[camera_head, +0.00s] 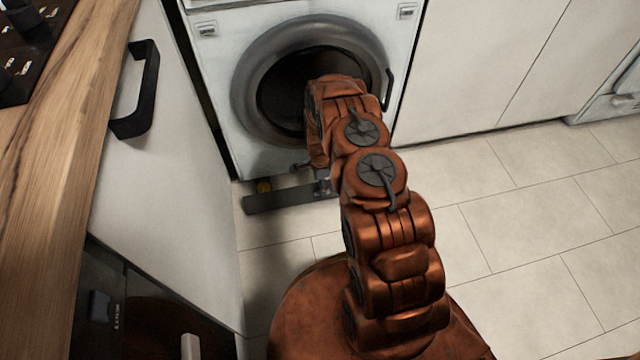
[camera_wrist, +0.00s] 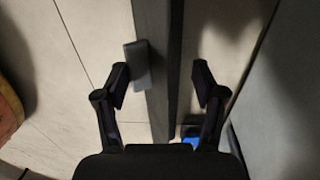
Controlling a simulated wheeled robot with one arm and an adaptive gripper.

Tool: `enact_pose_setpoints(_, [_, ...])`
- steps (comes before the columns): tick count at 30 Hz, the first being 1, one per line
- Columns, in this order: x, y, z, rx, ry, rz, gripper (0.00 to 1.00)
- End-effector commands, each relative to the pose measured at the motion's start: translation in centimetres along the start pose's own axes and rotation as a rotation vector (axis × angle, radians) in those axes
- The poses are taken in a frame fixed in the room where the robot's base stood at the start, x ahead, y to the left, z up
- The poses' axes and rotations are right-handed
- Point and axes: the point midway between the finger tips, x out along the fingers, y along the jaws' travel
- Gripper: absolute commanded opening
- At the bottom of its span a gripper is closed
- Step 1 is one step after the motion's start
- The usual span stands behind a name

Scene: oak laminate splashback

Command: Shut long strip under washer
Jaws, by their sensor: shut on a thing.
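The washer (camera_head: 312,85) is white with a round dark door. The long grey strip (camera_head: 275,200) sticks out at floor level under its front, apart from the washer's face. In the wrist view the strip (camera_wrist: 155,30) runs up the picture between the two fingers of my gripper (camera_wrist: 162,78). A light grey block (camera_wrist: 137,65) on the strip's side is against the left finger. My gripper (camera_head: 321,184) is shut on the strip, though a gap seems to show by the right finger. My arm hides the strip's right part in the head view.
A cabinet door (camera_head: 165,190) with a black handle (camera_head: 140,88) stands at left, under a wooden worktop (camera_head: 60,130). White cabinet fronts (camera_head: 490,60) line the right of the washer. The tiled floor (camera_head: 540,230) at right is clear.

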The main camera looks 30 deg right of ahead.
Motion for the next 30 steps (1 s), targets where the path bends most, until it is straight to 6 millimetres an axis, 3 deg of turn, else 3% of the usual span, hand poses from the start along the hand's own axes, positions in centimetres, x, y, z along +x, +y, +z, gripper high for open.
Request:
enact_pose_setpoints(17, [-0.3, 0.0, -0.1, 0.001, 0.000, -0.001, 0.51])
enact_pose_setpoints(23, [-1.6, 0.0, 0.0, 0.000, 0.000, 0.001, 0.51])
enact_pose_setpoints(30, [-4.6, 0.0, 0.1, -0.002, 0.000, 0.000, 0.51])
